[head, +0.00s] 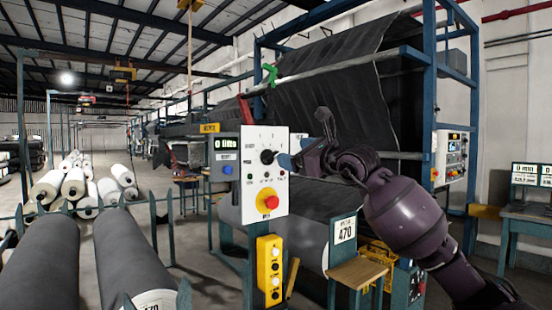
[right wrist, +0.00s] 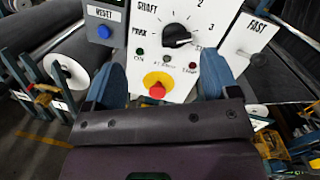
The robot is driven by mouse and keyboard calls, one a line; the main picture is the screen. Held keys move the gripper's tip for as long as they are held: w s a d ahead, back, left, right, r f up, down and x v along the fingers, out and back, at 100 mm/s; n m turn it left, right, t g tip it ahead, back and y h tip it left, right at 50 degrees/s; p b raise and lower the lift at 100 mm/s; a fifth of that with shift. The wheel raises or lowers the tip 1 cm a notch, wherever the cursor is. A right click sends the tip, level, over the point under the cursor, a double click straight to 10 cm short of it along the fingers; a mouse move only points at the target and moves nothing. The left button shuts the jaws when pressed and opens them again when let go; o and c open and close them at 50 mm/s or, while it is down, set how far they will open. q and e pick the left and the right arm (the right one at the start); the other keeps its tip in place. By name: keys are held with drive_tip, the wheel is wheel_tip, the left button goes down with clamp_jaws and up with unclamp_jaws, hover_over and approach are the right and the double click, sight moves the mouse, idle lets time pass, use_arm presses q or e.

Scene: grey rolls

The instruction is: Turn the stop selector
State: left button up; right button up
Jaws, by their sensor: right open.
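A white control panel (head: 247,180) carries a black rotary knob (head: 267,157) with a printed scale around it. Below the knob is a red button on a yellow base (head: 268,201). In the right wrist view the black knob (right wrist: 177,36) has its pointer towards the right, near the 3, and the red button (right wrist: 157,90) sits lower. I cannot read which control is labelled stop. My right gripper (head: 286,160) is just right of the knob in the head view. Its blue fingers (right wrist: 162,68) are open, empty and spread either side of the panel's lower part. My left gripper is out of view.
A blue button box (head: 225,169) adjoins the panel's left side. A yellow button box (head: 269,268) hangs below. Dark fabric (head: 335,85) on a blue frame stands behind. Large grey rolls (head: 130,260) lie at left. A second white plate (right wrist: 248,42) stands right of the panel.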

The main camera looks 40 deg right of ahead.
sight(274, 158)
drive_tip(key=w, duration=0.3)
drive_tip(key=w+d+f+h+p, duration=0.1)
drive_tip(key=w, duration=0.3)
drive_tip(key=w+d+g+h+p, duration=0.1)
drive_tip(key=w, duration=0.3)
drive_tip(key=shift+f, duration=0.35)
drive_tip(key=shift+c, duration=0.2)
drive_tip(key=c, duration=0.9)
drive_tip(key=shift+w, duration=0.1)
